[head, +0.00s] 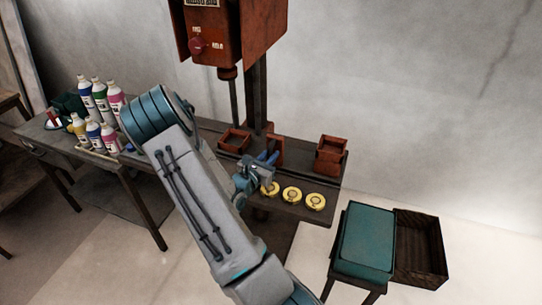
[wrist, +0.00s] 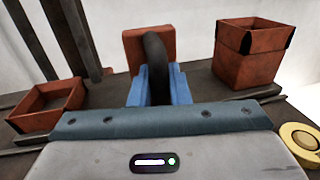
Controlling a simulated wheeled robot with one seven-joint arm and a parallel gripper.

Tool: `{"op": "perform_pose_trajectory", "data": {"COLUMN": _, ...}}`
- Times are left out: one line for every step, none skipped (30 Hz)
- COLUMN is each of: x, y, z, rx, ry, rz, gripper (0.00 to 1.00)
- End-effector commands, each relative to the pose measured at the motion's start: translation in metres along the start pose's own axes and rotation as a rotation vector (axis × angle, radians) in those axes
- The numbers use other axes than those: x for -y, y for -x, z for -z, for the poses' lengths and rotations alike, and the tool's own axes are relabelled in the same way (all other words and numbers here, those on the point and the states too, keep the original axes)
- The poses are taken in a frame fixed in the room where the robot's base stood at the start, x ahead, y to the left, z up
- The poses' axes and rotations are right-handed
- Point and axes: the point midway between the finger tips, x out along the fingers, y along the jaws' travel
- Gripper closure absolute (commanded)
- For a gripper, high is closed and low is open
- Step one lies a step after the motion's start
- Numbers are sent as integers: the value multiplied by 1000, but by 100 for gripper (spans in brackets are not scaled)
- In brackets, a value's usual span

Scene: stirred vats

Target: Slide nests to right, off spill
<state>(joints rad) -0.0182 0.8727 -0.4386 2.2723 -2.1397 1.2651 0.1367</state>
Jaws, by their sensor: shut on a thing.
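An open red-brown square nest (head: 235,140) sits at the left of the machine's table; it also shows at the left in the wrist view (wrist: 47,108). A taller red-brown nest (head: 331,151), looking like one box on another, stands at the right; it is upper right in the wrist view (wrist: 246,60). Between them is a red-brown block (wrist: 165,45) with a dark rounded handle-like part (wrist: 154,55) in front. My gripper (head: 268,158) is shut on this dark part, its blue fingers (wrist: 158,86) either side. The block's lower part is hidden. I cannot make out a spill.
Three yellow round pieces (head: 292,194) lie along the table's front, near my gripper. The red machine head (head: 212,40) and its spindle hang above the left nest. Several bottles (head: 100,100) stand on the left bench. A green-topped stand (head: 367,238) and dark crate (head: 420,245) are at right.

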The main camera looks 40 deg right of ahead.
Motion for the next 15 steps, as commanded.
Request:
{"op": "perform_pose_trajectory", "data": {"x": 4, "y": 0, "z": 0, "rx": 0, "ry": 3, "rz": 7, "gripper": 100}}
{"op": "perform_pose_trajectory", "data": {"x": 4, "y": 0, "z": 0, "rx": 0, "ry": 3, "rz": 7, "gripper": 100}}
{"op": "perform_pose_trajectory", "data": {"x": 4, "y": 0, "z": 0, "rx": 1, "ry": 3, "rz": 7, "gripper": 100}}
{"op": "perform_pose_trajectory", "data": {"x": 4, "y": 0, "z": 0, "rx": 0, "ry": 3, "rz": 8, "gripper": 100}}
{"op": "perform_pose_trajectory", "data": {"x": 4, "y": -1, "z": 0, "rx": 1, "ry": 3, "rz": 8, "gripper": 100}}
{"op": "perform_pose_trajectory", "data": {"x": 5, "y": -1, "z": 0, "rx": 0, "ry": 3, "rz": 9, "gripper": 100}}
{"op": "perform_pose_trajectory", "data": {"x": 5, "y": -1, "z": 0, "rx": 0, "ry": 4, "rz": 10, "gripper": 100}}
{"op": "perform_pose_trajectory", "data": {"x": 5, "y": -1, "z": 0, "rx": 0, "ry": 4, "rz": 10, "gripper": 100}}
{"op": "perform_pose_trajectory", "data": {"x": 5, "y": -1, "z": 0, "rx": 0, "ry": 4, "rz": 11, "gripper": 100}}
{"op": "perform_pose_trajectory", "data": {"x": 5, "y": -1, "z": 0, "rx": 0, "ry": 4, "rz": 11, "gripper": 76}}
{"op": "perform_pose_trajectory", "data": {"x": 5, "y": -1, "z": 0, "rx": 0, "ry": 4, "rz": 11, "gripper": 67}}
{"op": "perform_pose_trajectory", "data": {"x": 5, "y": -1, "z": 0, "rx": 0, "ry": 4, "rz": 10, "gripper": 66}}
{"op": "perform_pose_trajectory", "data": {"x": 5, "y": -1, "z": 0, "rx": 0, "ry": 4, "rz": 9, "gripper": 66}}
{"op": "perform_pose_trajectory", "data": {"x": 4, "y": -1, "z": 0, "rx": 0, "ry": 4, "rz": 9, "gripper": 66}}
{"op": "perform_pose_trajectory", "data": {"x": 4, "y": 0, "z": 0, "rx": 0, "ry": 3, "rz": 7, "gripper": 66}}
